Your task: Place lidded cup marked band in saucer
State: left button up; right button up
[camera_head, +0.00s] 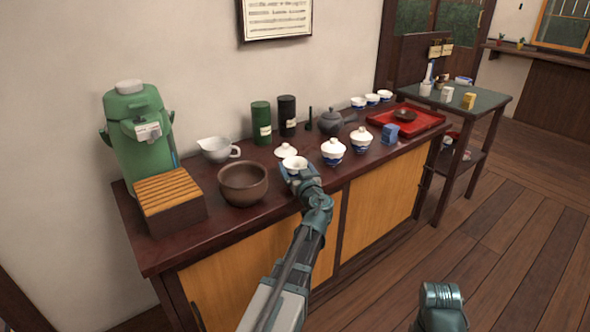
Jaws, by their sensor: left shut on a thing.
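My left gripper (297,174) is at the front of the sideboard, shut on a small white cup (294,162). The fingers hide much of this cup, so its marking and whether it touches the top cannot be told. Two white lidded cups with blue markings stand to its right, a nearer one (333,153) and a farther one (360,139). Their patterns are too small to read surely. A small dark round dish (405,114), probably the saucer, lies on the red tray (432,120) at the right end. My right gripper is not in view; only a teal part of my right arm shows at bottom right.
A white lidded piece (285,150) sits just behind the held cup. A brown bowl (243,184) is close on the left. A dark teapot (331,122), green canister (261,123) and black canister (287,115) stand behind. A blue block (390,134) sits before the tray.

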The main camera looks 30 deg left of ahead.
pick_arm(q)
jog(key=shift+f, duration=0.25)
jog(key=o, duration=1.1)
jog(key=shift+o, duration=0.2)
jog(key=v, duration=1.4)
jog(key=shift+f+b, duration=0.2)
jog(key=shift+b, duration=0.25)
jog(key=shift+a, duration=0.1)
